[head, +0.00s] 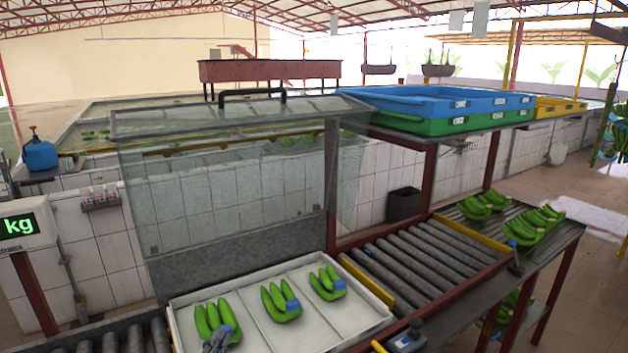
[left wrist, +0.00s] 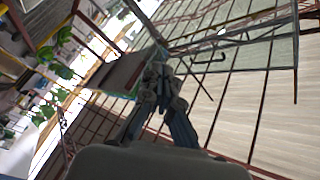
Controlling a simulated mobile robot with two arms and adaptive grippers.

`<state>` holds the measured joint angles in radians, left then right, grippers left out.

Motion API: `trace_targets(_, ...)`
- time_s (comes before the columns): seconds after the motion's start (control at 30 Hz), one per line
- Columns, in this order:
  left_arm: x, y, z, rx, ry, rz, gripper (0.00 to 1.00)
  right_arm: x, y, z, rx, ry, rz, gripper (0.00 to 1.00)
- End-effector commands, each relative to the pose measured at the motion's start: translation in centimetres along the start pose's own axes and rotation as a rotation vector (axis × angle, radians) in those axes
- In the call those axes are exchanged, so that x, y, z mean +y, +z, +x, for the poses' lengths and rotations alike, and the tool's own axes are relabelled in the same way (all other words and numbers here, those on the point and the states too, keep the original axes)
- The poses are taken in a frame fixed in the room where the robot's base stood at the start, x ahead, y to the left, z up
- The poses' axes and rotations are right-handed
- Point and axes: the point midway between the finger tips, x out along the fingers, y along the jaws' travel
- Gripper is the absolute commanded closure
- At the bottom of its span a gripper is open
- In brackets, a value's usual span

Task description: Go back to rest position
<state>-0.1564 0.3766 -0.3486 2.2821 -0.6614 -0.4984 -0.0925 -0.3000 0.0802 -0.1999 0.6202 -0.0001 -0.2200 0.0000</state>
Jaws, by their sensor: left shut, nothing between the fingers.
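My left gripper (head: 217,342) shows at the bottom edge of the head view, in front of the left banana cluster (head: 211,317) in the white tray. It hides part of that cluster; I cannot tell if it touches it. In the left wrist view the two fingers (left wrist: 158,78) come together with nothing between them. The middle banana cluster (head: 279,303) and the right banana cluster (head: 327,284) lie in the same tray (head: 362,316), each with a blue patch. My right gripper is not in view.
A clear hinged panel (head: 225,190) stands behind the tray. A roller conveyor (head: 420,265) runs to the right, with more bananas (head: 533,226) on a side table. A scale display (head: 20,226) is at left.

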Motion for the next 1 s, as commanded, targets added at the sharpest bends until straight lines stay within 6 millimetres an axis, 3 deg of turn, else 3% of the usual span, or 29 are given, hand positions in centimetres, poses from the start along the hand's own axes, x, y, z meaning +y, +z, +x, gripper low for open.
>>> trace_targets(0.03, 1.2, 2.7, -1.3, -0.129, 0.042, -0.098, 1.0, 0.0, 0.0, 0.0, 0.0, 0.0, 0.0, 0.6)
trace_targets(0.13, 4.3, 7.7, -4.7, -0.393, 0.144, -0.28, 1.0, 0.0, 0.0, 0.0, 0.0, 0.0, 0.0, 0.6)
trace_targets(0.2, 6.8, 10.2, -7.9, -0.563, 0.222, -0.391, 1.0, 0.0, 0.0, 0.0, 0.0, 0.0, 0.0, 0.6)
trace_targets(0.3, 9.9, 12.3, -12.4, -0.764, 0.329, -0.513, 1.0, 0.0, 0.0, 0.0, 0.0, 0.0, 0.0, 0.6)
trace_targets(0.47, 13.6, 13.3, -19.0, -1.004, 0.48, -0.649, 1.0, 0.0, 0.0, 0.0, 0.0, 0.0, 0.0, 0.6)
trace_targets(0.67, 16.4, 12.5, -26.4, -1.24, 0.654, -0.766, 1.0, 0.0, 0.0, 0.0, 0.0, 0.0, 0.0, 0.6)
trace_targets(1.0, 26.0, 19.0, -26.1, -1.281, 0.687, -0.754, 1.0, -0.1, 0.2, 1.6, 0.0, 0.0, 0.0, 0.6)
